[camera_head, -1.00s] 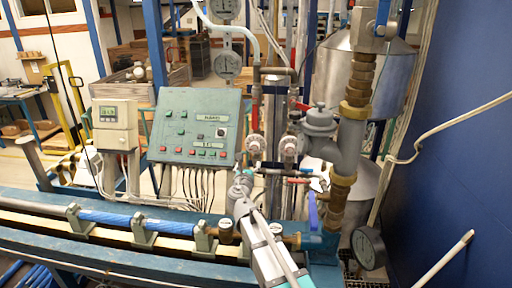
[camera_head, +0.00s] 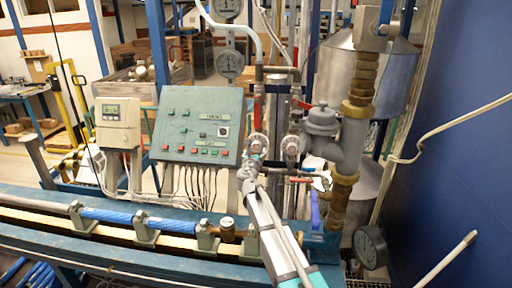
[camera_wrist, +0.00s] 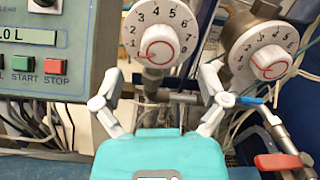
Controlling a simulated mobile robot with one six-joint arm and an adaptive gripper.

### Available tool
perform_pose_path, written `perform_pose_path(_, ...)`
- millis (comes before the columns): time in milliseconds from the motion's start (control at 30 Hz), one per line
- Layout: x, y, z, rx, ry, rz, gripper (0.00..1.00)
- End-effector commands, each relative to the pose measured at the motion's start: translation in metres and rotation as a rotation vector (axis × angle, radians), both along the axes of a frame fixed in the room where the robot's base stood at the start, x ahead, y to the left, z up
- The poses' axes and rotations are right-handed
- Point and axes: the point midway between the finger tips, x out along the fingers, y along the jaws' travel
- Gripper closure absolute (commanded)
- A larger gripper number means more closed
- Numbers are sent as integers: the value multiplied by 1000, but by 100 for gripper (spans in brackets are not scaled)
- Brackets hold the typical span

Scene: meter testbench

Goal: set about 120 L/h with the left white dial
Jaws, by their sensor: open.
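The left white dial (camera_wrist: 160,38) has a numbered face and a white centre knob with a red ring. A red mark on its knob seems to point to the lower left, near the low numbers. It also shows in the head view (camera_head: 258,144). My gripper (camera_wrist: 160,80) is open and empty, with one finger below left of this dial and one below right. In the head view my gripper (camera_head: 250,169) is just below the dial; whether it touches cannot be told. The right white dial (camera_wrist: 267,52) is a similar one beside it.
A green control panel (camera_head: 200,122) stands left of the dials; its display (camera_wrist: 28,36) ends in "0 L", above START and STOP buttons. A red-handled valve (camera_wrist: 278,162) and a blue lever (camera_wrist: 250,101) are at right. Thick brass and grey piping (camera_head: 356,130) stands further right.

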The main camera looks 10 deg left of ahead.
Motion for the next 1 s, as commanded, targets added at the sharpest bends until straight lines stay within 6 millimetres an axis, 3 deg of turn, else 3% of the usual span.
perform_pose_path(100, 21, 0, 0, 0, 0, -1, 7)
perform_pose_path(300, 42, -1, 0, 0, 0, -1, 7)
perform_pose_path(800, 51, -3, 0, 0, 0, -2, 7)
perform_pose_path(833, 51, -3, 0, 0, 0, -2, 9)
perform_pose_path(1000, 51, -4, 0, 0, 0, -2, 40)
